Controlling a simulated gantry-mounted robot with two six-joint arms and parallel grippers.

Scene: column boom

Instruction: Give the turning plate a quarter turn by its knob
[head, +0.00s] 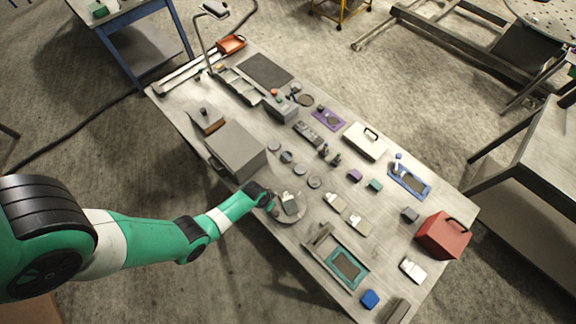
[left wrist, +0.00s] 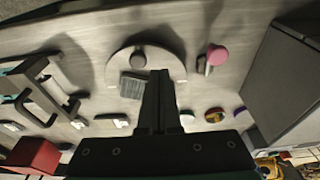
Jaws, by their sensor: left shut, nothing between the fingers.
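The turning plate is a pale round disc (left wrist: 170,46) in the left wrist view. A dark round knob (left wrist: 138,58) stands near its middle, and a dark grey ribbed block (left wrist: 132,86) sits by its near edge. In the head view the plate (head: 292,217) lies near the table's front edge, partly covered by the block (head: 290,205). My left gripper (left wrist: 160,73) is shut and empty. Its fingertips show over the plate's near part, beside the block and apart from the knob in the picture; I cannot tell their height. It also shows in the head view (head: 271,203). My right gripper is not in view.
A large grey box (head: 238,150) stands left of the plate. A pink-topped post (left wrist: 216,55) is near the plate in the left wrist view. A teal-framed tray (head: 346,264) and pale switch plates (head: 335,202) lie to the right. A red box (head: 443,236) stands farther right.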

